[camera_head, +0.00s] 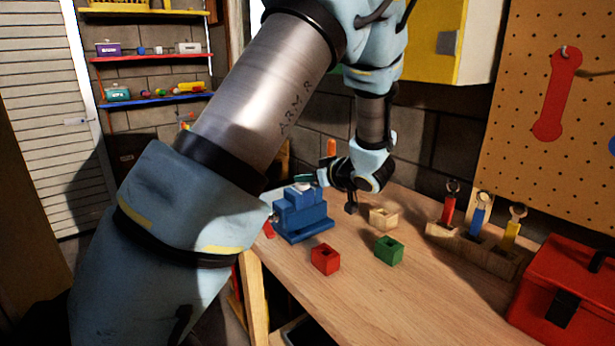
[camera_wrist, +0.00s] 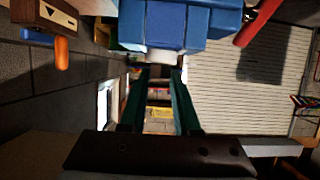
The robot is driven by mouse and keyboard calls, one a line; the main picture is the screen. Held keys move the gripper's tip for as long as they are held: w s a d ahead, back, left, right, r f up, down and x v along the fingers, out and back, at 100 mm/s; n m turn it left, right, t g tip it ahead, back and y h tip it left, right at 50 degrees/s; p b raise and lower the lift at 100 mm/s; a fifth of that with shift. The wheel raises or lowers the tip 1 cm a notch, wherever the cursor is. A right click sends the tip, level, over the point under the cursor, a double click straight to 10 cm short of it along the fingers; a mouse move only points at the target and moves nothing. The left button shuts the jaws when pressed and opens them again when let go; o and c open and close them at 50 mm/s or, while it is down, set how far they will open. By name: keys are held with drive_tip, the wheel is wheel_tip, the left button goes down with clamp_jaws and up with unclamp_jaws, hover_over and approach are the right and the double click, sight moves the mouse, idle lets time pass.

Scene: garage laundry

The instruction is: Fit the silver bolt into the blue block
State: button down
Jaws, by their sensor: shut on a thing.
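The blue block (camera_head: 300,216) is a stepped, vise-like shape at the left corner of the workbench. In the wrist view the blue block (camera_wrist: 180,22) fills the top middle. My gripper (camera_head: 308,178) reaches in from the right, just above the blue block. In the wrist view my gripper's (camera_wrist: 165,74) green fingers are shut on a small pale thing, the silver bolt (camera_wrist: 166,59), right against the blue block. The silver bolt (camera_head: 303,187) shows in the head view as a pale spot on top of the block. How deep it sits is hidden.
A red block (camera_head: 325,259), a green block (camera_head: 389,250) and a wooden block (camera_head: 383,217), each with a hole, stand on the workbench (camera_head: 400,295). A rack (camera_head: 470,248) of coloured-handled tools and a red toolbox (camera_head: 562,290) stand to the right. The bench front is clear.

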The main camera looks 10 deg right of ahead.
drive_tip(key=c, duration=0.6)
unclamp_jaws()
drive_tip(key=shift+o, duration=0.2)
drive_tip(key=shift+s, duration=0.1)
drive_tip(key=b+v, duration=0.2)
drive_tip(key=v, duration=0.8)
drive_tip(key=shift+s+d+r, duration=0.2)
drive_tip(key=shift+s+r, duration=0.05)
